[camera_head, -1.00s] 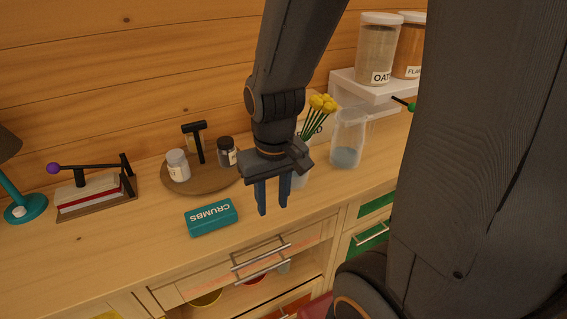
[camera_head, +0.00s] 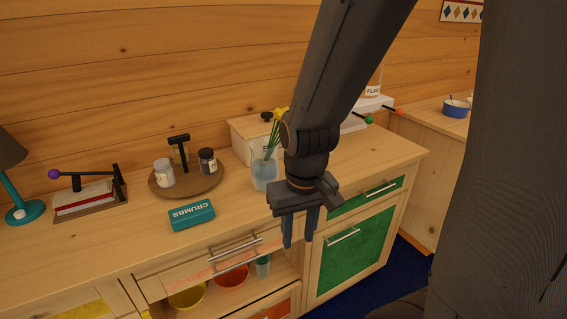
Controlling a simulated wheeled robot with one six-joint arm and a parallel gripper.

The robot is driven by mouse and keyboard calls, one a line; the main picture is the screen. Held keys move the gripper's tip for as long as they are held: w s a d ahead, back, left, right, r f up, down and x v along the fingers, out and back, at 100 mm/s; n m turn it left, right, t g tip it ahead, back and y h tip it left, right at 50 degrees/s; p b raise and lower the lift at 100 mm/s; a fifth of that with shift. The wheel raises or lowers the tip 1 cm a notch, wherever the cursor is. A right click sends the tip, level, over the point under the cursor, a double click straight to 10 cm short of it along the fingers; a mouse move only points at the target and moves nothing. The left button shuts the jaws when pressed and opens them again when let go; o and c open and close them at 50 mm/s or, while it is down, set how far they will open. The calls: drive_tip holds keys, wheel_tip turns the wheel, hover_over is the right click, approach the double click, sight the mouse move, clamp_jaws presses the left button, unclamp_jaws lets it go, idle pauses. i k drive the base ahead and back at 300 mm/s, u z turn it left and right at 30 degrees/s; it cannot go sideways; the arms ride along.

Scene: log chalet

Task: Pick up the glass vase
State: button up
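The glass vase (camera_head: 264,171) stands upright on the wooden counter, clear and pale, with green stems and yellow flowers (camera_head: 281,113) leaning right out of it. My arm hides its right side and part of the flowers. My gripper (camera_head: 299,231) points down, its two blue fingers apart with nothing seen between them. In the picture it is to the right of and below the vase, nearer the camera, over the counter's front edge. I see no contact with the vase.
Drawer handles (camera_head: 234,249) stick out in front. Bare counter (camera_head: 120,237) lies at the front left.

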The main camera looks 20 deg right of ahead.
sight(265, 168)
drive_tip(key=z, duration=0.05)
drive_tip(key=i, duration=0.5)
drive_tip(key=k, duration=0.5)
drive_tip(key=u, duration=1.1)
drive_tip(key=i, duration=0.6)
drive_tip(key=z, duration=1.1)
